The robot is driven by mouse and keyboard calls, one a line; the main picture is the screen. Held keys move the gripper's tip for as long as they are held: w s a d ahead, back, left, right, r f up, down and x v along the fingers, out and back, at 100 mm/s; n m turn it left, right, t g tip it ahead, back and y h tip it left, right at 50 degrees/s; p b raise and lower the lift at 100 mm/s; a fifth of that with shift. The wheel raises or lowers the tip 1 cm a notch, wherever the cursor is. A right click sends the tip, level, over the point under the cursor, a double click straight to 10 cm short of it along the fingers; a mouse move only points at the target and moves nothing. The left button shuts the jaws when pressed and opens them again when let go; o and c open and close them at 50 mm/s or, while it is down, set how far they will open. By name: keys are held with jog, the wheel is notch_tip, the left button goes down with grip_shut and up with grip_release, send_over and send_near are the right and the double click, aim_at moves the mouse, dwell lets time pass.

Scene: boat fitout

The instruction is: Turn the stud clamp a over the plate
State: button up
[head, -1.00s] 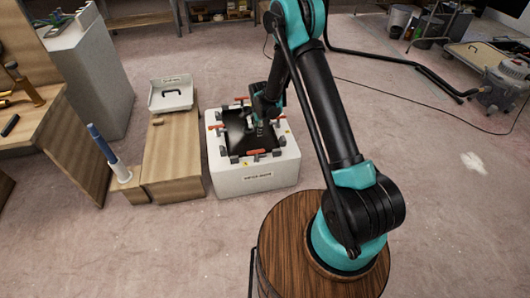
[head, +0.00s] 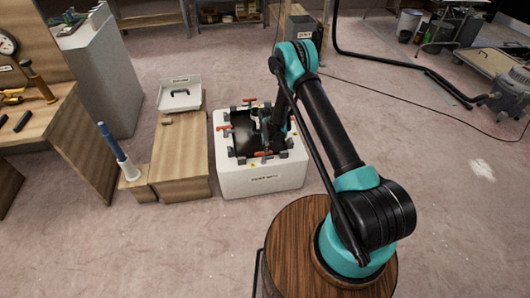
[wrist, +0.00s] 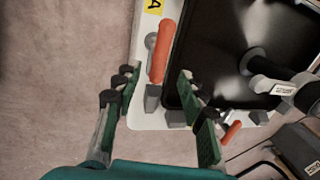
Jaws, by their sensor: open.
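The stud clamp a has an orange handle (wrist: 164,50) and a grey round stud, beside a yellow label reading A (wrist: 153,6) in the wrist view. The handle lies along the rim, outside the edge of the black plate (wrist: 215,50). The plate also shows in the white box (head: 262,184) in the head view. My gripper (wrist: 156,84) is open, its green fingers on either side of the handle's lower end. Nothing is held between them. Whether a finger touches the clamp, I cannot tell. In the head view my arm hides part of the box's right side.
Other orange-handled clamps sit around the box rim, one of them (wrist: 231,132) at lower right in the wrist view. A black fitting with a white label (wrist: 270,80) stands over the plate. A wooden bench (head: 181,165) with a white tray (head: 180,97) stands left of the box.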

aim_at(264, 156)
jog(key=shift+w+a+f, duration=0.1)
jog(key=shift+w+f, duration=0.1)
jog(key=shift+f, duration=0.8)
jog(key=shift+w+a+f, duration=0.1)
jog(key=shift+w+f, duration=0.05)
jog(key=shift+f, duration=0.85)
jog(key=shift+w+f, duration=0.2)
jog(key=shift+f, duration=0.8)
jog(key=shift+c, duration=0.4)
grip_shut()
